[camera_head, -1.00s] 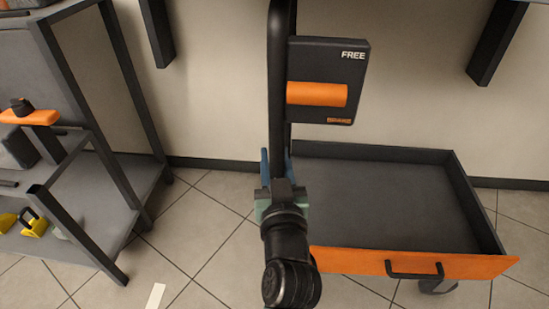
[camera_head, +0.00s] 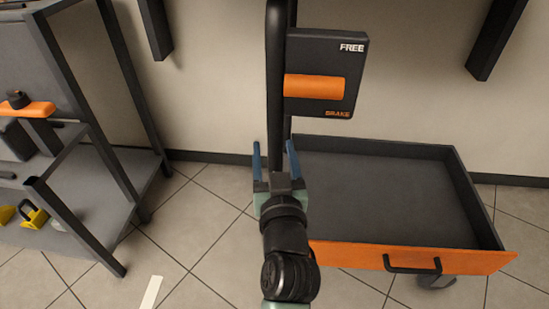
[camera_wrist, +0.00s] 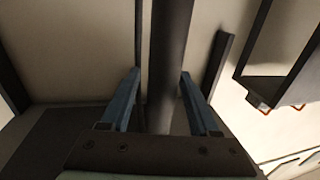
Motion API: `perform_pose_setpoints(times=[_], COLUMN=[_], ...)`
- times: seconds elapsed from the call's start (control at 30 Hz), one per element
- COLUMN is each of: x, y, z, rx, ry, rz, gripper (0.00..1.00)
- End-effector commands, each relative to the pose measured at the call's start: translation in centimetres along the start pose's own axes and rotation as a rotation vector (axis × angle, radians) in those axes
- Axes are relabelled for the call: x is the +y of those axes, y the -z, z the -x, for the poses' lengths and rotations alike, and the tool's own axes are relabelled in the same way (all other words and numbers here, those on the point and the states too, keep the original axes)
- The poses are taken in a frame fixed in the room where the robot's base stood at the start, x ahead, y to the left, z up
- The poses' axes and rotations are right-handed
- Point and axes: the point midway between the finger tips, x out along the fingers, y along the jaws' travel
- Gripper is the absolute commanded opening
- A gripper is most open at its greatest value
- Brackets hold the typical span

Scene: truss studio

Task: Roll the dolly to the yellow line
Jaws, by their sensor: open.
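The dolly has a dark grey tray bed (camera_head: 390,190) with an orange front edge (camera_head: 410,259) and a black post handle (camera_head: 275,90). A dark box on the post carries an orange lever (camera_head: 314,87), lying level between the words FREE above and BRAKE below. My gripper (camera_head: 274,155) is open, with its blue fingers on either side of the post. In the wrist view the post (camera_wrist: 168,60) runs between the two fingers, with gaps showing at both sides. No yellow line shows in these views.
A grey shelf rack (camera_head: 90,190) with tools and yellow items stands at left. A short white strip (camera_head: 151,292) lies on the tiled floor. The wall (camera_head: 210,90) is close behind the dolly. Tiles between rack and dolly are mostly clear.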

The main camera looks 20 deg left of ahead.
Motion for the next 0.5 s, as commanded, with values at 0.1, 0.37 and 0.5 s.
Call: perform_pose_setpoints(times=[0.1,0.37,0.5], x=[0.1,0.0,0.0], y=[0.0,0.0,0.0], z=[0.7,4.8,7.5], rx=[-0.001,-0.004,-0.004], ry=[-0.002,-0.002,-0.001], rz=[-0.001,-0.002,-0.002], gripper=[0.62,0.62,0.62])
